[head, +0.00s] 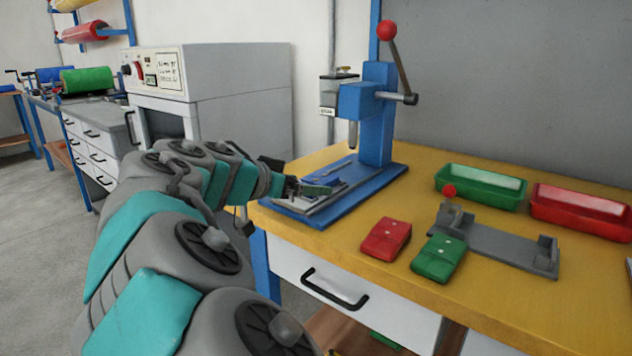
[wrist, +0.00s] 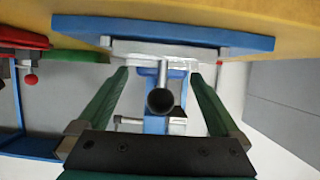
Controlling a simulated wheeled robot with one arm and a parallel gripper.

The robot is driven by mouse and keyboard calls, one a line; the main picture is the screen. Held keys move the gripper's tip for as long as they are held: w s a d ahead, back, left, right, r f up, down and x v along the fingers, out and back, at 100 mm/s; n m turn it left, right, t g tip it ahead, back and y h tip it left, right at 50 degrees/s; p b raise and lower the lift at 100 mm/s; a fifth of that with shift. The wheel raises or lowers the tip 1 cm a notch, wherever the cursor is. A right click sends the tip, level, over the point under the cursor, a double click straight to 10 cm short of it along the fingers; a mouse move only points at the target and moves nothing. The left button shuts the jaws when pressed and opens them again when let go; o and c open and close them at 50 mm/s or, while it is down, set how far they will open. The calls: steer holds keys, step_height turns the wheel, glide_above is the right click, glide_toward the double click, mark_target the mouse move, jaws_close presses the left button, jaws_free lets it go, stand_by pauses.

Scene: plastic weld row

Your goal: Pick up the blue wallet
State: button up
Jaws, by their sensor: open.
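A flat blue piece that looks like the blue wallet (head: 328,173) lies on the bed of the blue press. It is partly hidden by my gripper, and its outline is hard to tell from the blue base. My gripper (head: 318,189) is at the near left side of the press bed, close to this piece. In the wrist view, my gripper (wrist: 159,78) has its two green fingers wide apart with nothing held between them. The press's round metal nozzle (wrist: 161,101) shows between the fingers, and the view is upside down.
The blue press (head: 376,110) rises behind the bed, with its lever above. A red wallet (head: 387,238) and a green wallet (head: 439,258) lie right on the yellow bench (head: 330,238). A grey fixture (head: 500,246), green tray (head: 480,201) and red tray (head: 580,222) stand farther right.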

steer(key=shift+w+d+f, duration=0.1)
steer(key=shift+w+d, duration=0.05)
steer(key=shift+w, duration=0.1)
steer(key=c, duration=1.5)
